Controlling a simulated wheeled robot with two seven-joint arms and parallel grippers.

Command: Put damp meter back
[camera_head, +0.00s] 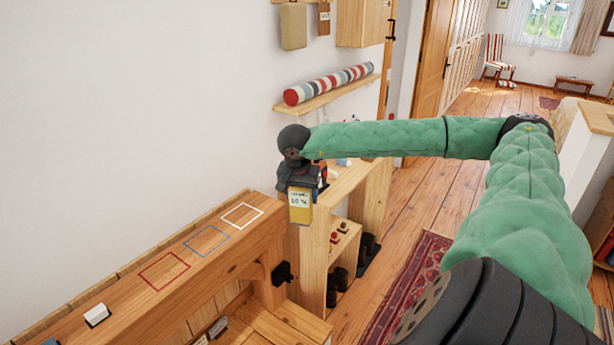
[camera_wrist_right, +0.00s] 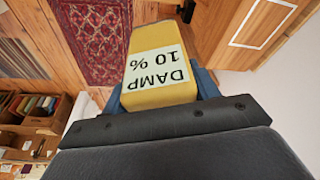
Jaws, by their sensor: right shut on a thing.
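The damp meter (camera_head: 300,205) is a yellow block with a pale label. In the wrist view the damp meter (camera_wrist_right: 160,70) reads "DAMP 10 %", upside down. My right gripper (camera_head: 301,186) is shut on it and holds it in the air, just right of the timber beam's far end in the head view. The timber beam (camera_head: 110,305) carries a red outline (camera_head: 164,271), a blue outline (camera_head: 206,241) and a white outline (camera_head: 242,215), all empty. The white outline also shows in the wrist view (camera_wrist_right: 262,22). My left gripper is not in view.
A white block (camera_head: 97,315) sits on the beam nearer me. A wooden shelf unit (camera_head: 312,255) stands beyond the beam, with boots and small items. A striped roll (camera_head: 328,84) lies on a wall shelf. A red rug (camera_head: 405,290) covers part of the floor.

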